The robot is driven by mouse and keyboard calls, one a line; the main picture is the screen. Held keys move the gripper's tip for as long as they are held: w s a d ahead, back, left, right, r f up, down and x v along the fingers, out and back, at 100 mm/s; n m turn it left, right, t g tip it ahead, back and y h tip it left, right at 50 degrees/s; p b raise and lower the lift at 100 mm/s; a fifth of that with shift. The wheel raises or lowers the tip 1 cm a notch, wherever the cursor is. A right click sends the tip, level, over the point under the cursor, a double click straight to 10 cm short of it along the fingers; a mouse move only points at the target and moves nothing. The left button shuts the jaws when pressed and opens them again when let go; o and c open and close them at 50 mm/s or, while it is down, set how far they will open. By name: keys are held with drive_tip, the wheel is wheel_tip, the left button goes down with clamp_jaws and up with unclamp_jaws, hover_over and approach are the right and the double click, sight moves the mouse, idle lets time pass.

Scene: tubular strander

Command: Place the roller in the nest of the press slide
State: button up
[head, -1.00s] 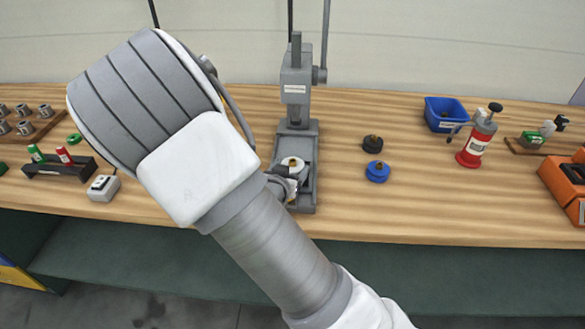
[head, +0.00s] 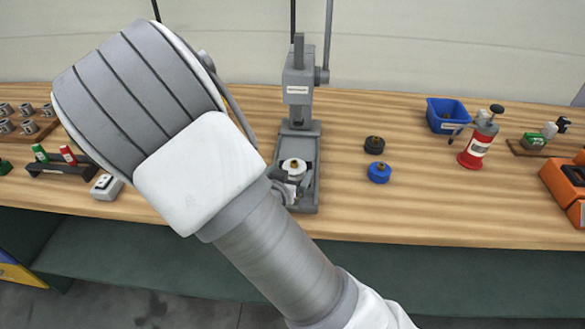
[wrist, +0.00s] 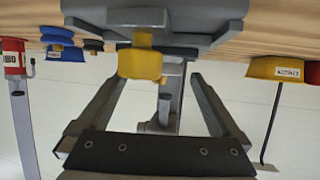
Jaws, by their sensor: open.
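The roller (head: 294,166) is a pale disc with a brass knob on top. In the head view it sits upright on the low front part of the grey press (head: 299,90), at the slide. The nest under it is hidden, so I cannot tell how fully it is seated. In the wrist view, which is upside down, the roller's brass knob (wrist: 140,63) hangs in front of my gripper (wrist: 154,80). The two fingers are spread apart with clear gaps on both sides of the knob. In the head view my forearm and wrist hide most of my gripper.
A black disc (head: 374,144) and a blue disc (head: 378,172) stand right of the press. Further right are a blue bin (head: 446,115) and a red-bodied tool (head: 478,142). A small rack (head: 60,168) stands left. Bench is clear in front of the discs.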

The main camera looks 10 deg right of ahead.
drive_tip(key=s+a+r+g+y+p, duration=0.3)
drive_tip(key=s+a+r+y, duration=0.2)
drive_tip(key=s+a, duration=0.3)
wheel_tip(320, 180, up, 9)
drive_tip(key=s+a+n+g+y, duration=0.1)
drive_tip(key=s+a+n+y, duration=0.1)
drive_tip(key=n+y, duration=0.15)
drive_tip(key=s+d+r+n+g+h, duration=0.2)
drive_tip(key=s+d+r, duration=0.6)
drive_tip(key=s+d, duration=0.3)
drive_tip(key=s, duration=0.3)
drive_tip(key=shift+d+r, duration=0.2)
drive_tip(key=shift+d, duration=0.2)
drive_tip(key=shift+s, duration=0.1)
